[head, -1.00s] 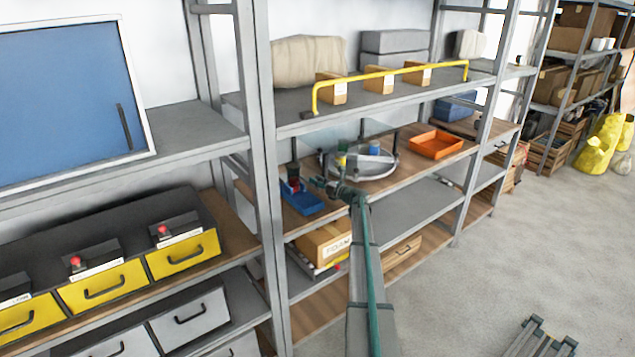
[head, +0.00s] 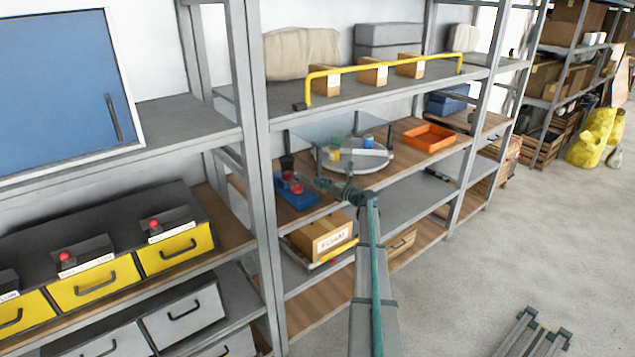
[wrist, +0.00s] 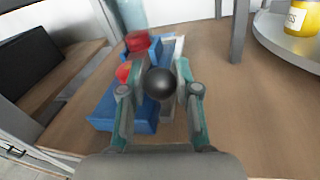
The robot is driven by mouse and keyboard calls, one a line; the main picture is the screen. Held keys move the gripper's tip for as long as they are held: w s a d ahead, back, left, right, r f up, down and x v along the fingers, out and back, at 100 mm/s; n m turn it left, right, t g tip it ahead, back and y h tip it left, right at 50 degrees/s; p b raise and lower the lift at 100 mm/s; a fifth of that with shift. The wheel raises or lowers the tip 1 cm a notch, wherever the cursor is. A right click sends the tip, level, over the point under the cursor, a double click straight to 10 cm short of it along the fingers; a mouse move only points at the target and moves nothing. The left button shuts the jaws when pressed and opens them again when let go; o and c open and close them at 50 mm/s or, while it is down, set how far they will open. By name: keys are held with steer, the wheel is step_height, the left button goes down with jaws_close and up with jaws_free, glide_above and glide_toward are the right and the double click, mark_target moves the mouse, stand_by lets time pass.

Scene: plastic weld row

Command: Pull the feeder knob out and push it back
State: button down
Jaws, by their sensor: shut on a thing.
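The feeder is a blue block (head: 293,196) with red parts on top, on the wooden middle shelf in the head view. In the wrist view its blue body (wrist: 105,112) lies behind and left of my fingers, with a red cap (wrist: 137,41) and a smaller red piece (wrist: 123,71). The round black feeder knob (wrist: 160,84) sits between my fingertips. My gripper (wrist: 160,90) is shut on the knob. In the head view my gripper (head: 321,184) is at the feeder's right side, and the knob is too small to make out. The knob's stem is mostly hidden behind it.
A round turntable (head: 375,163) with jars stands right of the feeder, under a clear panel. A shelf post (wrist: 238,30) stands close right of my fingers. An orange tray (head: 430,137) is farther right. A FOAM box (head: 325,236) sits on the shelf below.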

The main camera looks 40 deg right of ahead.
steer(key=shift+s+a, duration=0.1)
steer(key=shift+s, duration=0.1)
steer(key=c, duration=0.8)
jaws_free()
steer(key=shift+s, duration=0.15)
steer(key=s, duration=0.3)
steer(key=s+d, duration=0.1)
steer(key=s, duration=0.3)
steer(key=s+d, duration=0.1)
steer(key=s, duration=0.3)
steer(key=shift+s+d, duration=0.2)
steer(key=shift+s, duration=0.05)
